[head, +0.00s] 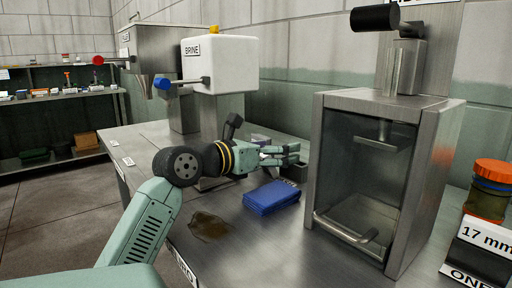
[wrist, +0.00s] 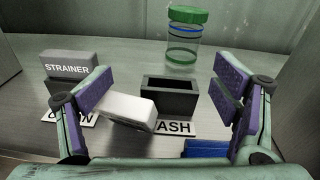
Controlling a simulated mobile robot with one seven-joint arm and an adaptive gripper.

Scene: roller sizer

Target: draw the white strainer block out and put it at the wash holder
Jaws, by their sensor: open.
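A white block (wrist: 128,108) lies tilted in the wrist view, beside the left finger and against the near left side of the wash holder. Its lower edge is over the holder's label plate (wrist: 178,128), hiding the first letter. The wash holder (wrist: 168,103) is a dark open box and looks empty. A grey block marked STRAINER (wrist: 68,68) stands in another dark holder at the left, whose label is partly hidden. My gripper (wrist: 165,82) is open, with nothing clasped between its fingers. In the head view my gripper (head: 283,154) is low over the bench, and the white block cannot be made out.
A jar with a green lid (wrist: 186,38) stands behind the wash holder. A folded blue cloth (head: 270,197) lies in front of my gripper, near a brown puddle (head: 209,226). A steel cabinet (head: 375,170) stands to the right, and the BRINE unit (head: 218,65) behind.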

